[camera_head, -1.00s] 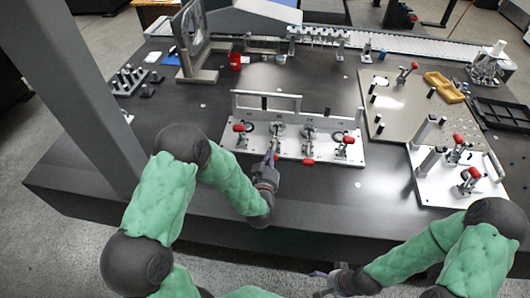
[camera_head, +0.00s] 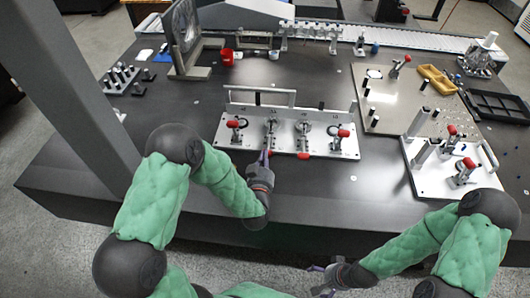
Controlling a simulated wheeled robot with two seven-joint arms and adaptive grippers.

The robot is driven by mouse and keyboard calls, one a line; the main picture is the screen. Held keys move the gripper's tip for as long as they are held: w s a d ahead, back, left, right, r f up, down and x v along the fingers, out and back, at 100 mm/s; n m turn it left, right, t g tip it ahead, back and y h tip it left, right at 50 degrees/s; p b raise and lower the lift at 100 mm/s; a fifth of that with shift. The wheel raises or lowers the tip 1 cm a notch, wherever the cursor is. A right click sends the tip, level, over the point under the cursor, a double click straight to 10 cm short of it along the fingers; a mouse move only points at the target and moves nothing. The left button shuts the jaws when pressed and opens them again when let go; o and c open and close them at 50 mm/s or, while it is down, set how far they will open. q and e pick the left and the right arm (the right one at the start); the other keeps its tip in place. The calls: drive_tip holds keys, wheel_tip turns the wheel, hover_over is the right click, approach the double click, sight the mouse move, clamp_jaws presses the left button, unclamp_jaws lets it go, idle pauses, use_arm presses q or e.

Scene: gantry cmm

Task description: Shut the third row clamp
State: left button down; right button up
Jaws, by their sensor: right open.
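The white row fixture (camera_head: 325,150) holds a line of toggle clamps with red grips. The leftmost clamp (camera_head: 235,130) and the rightmost clamp (camera_head: 340,139) have their red grips raised. The third clamp from the left (camera_head: 304,134) has its handle lying toward me, its red grip (camera_head: 303,156) at the plate's front edge. The second clamp (camera_head: 270,133) has its handle lying the same way. My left gripper (camera_head: 264,158) is right beside the second clamp's grip; its finger gap and any contact are unclear. My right gripper (camera_head: 317,275) is open and empty, in front of the table.
A white plate with red-handled clamps (camera_head: 432,185) stands at the right. Behind it are a beige plate (camera_head: 385,119), a yellow part (camera_head: 436,79) and a black tray (camera_head: 500,108). A rail (camera_head: 262,90) runs along the fixture's back. The dark table (camera_head: 330,185) is bare before the fixture.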

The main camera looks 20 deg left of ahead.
use_arm(q)
drive_tip(key=v, duration=1)
drive_tip(key=shift+s, duration=0.25)
drive_tip(key=shift+r, duration=0.15)
